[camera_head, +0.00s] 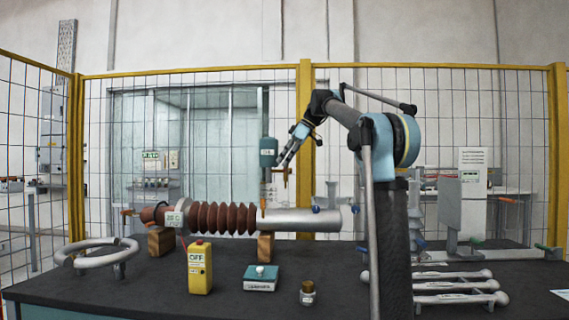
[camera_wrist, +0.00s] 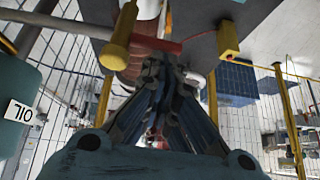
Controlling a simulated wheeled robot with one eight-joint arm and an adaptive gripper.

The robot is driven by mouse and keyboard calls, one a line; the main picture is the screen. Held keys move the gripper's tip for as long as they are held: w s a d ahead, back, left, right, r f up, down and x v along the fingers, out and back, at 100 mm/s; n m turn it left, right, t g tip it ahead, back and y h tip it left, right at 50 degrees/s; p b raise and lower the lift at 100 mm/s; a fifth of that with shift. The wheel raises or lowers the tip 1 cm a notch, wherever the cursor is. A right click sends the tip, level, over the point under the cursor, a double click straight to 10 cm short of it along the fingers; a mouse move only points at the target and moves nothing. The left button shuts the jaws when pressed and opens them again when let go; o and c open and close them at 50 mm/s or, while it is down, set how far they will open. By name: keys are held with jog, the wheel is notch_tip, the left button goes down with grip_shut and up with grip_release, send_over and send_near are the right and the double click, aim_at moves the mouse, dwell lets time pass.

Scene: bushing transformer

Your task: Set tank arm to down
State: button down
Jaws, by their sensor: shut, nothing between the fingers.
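The teal tank (camera_head: 268,152) stands upright above the silver end of the ribbed bushing. Its label shows upside down in the wrist view, where part of the tank (camera_wrist: 22,75) fills the left edge. Thin orange-brown parts (camera_head: 264,190) hang below the tank; I cannot tell which is the tank arm or its exact position. In the wrist view a red bar (camera_wrist: 150,42) with a yellow cylinder (camera_wrist: 122,38) crosses just beyond my fingertips. My gripper (camera_head: 281,163) is shut and empty, just right of the tank, pointing down-left. Its fingers also show in the wrist view (camera_wrist: 155,62); contact is unclear.
The brown ribbed bushing (camera_head: 223,218) lies across wooden blocks on the dark table. A yellow OFF box (camera_head: 199,268), a teal button box (camera_head: 261,278) and a small jar (camera_head: 307,293) stand in front. A grey ring (camera_head: 97,250) lies left, silver rods (camera_head: 450,286) right.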

jog(key=shift+s+f, duration=0.1)
jog(key=shift+f, duration=0.65)
jog(key=shift+a+r, duration=0.1)
jog(key=shift+r, duration=0.5)
notch_tip(320, 180, up, 4)
jog(key=shift+f, duration=0.2)
jog(key=v, duration=0.9)
jog(key=shift+s, duration=0.1)
